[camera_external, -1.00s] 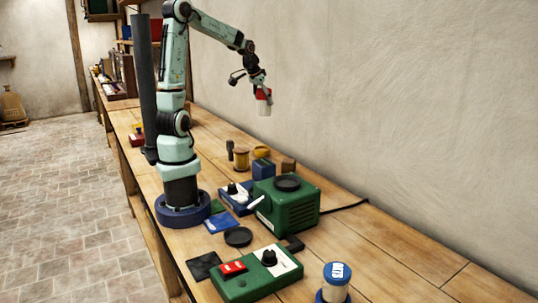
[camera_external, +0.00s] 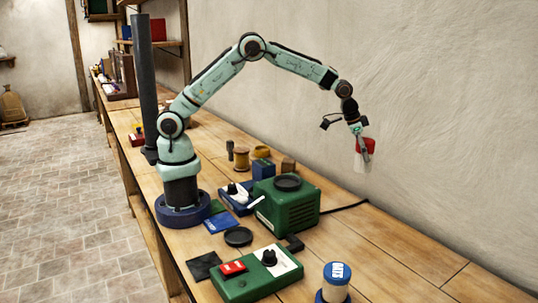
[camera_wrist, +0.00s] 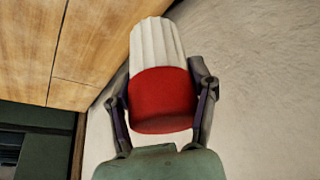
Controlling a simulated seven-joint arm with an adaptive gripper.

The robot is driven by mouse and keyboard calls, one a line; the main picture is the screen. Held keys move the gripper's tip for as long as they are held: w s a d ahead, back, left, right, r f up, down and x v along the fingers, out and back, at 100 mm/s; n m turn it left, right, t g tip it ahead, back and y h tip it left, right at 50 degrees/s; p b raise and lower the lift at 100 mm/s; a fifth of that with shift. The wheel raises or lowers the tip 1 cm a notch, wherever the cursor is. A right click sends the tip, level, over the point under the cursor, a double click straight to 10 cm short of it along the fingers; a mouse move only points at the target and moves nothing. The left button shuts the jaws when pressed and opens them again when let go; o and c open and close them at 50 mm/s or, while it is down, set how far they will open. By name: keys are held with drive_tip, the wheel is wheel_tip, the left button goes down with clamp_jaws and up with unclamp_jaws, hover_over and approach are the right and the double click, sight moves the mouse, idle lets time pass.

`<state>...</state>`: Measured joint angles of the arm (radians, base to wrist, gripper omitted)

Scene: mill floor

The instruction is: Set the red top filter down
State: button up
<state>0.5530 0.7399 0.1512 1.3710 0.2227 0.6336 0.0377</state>
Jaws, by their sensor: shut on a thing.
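The red top filter (camera_wrist: 162,92) has a red cap and a white pleated body. It also shows in the external view (camera_external: 361,165), held in the air at the upper right, near the wall and above the bench. My gripper (camera_wrist: 160,100) is shut on its red part, one finger on each side. In the external view my gripper (camera_external: 362,148) points down, with the red cap up and the white body below. The filter's far end is pale against the wall.
The wooden bench (camera_external: 415,255) is bare at the right. A green box with a round black top (camera_external: 287,205), a green control box (camera_external: 250,285), a blue-lidded jar (camera_external: 337,275) and a black round dish (camera_external: 238,237) stand in front. A dark cable (camera_external: 345,209) runs toward the wall.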

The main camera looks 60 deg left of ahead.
drive_tip(key=shift+m, duration=0.7)
drive_tip(key=shift+s+d+f, duration=0.15)
drive_tip(key=shift+d+f, duration=0.65)
drive_tip(key=shift+f, duration=1.4)
drive_tip(key=shift+s+d+f, duration=0.15)
drive_tip(key=shift+d+f, duration=0.65)
drive_tip(key=shift+f, duration=1.35)
drive_tip(key=shift+s+d+f, duration=0.15)
drive_tip(key=shift+d+f, duration=0.65)
drive_tip(key=shift+f, duration=1.4)
drive_tip(key=shift+f, duration=0.2)
drive_tip(key=o, duration=1.2)
